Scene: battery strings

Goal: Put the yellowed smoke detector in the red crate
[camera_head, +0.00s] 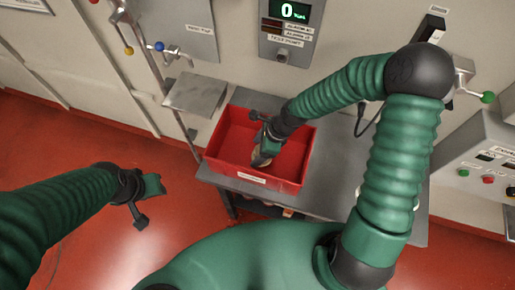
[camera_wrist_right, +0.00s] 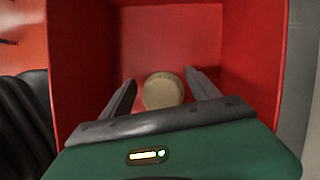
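The red crate (camera_head: 293,185) stands on a grey bench, and its walls fill much of the right wrist view (camera_wrist_right: 80,60). The yellowed smoke detector (camera_wrist_right: 163,91) is a round, cream-beige disc inside the crate; in the head view it shows partly behind my gripper (camera_head: 260,161). My right gripper (camera_wrist_right: 160,88) reaches down into the crate. Its two fingers are spread on either side of the detector, with a visible gap at the left finger. Whether the detector rests on the crate floor is hard to tell. My left gripper (camera_head: 148,202) hangs over the red floor, away from the crate; its finger opening is unclear.
The grey bench (camera_head: 335,160) has bare room right of the crate. A small grey shelf (camera_head: 195,94) and a pole stand at the crate's left. A wall panel with a display (camera_head: 289,12) is behind, and a control box with buttons (camera_head: 487,160) is at right.

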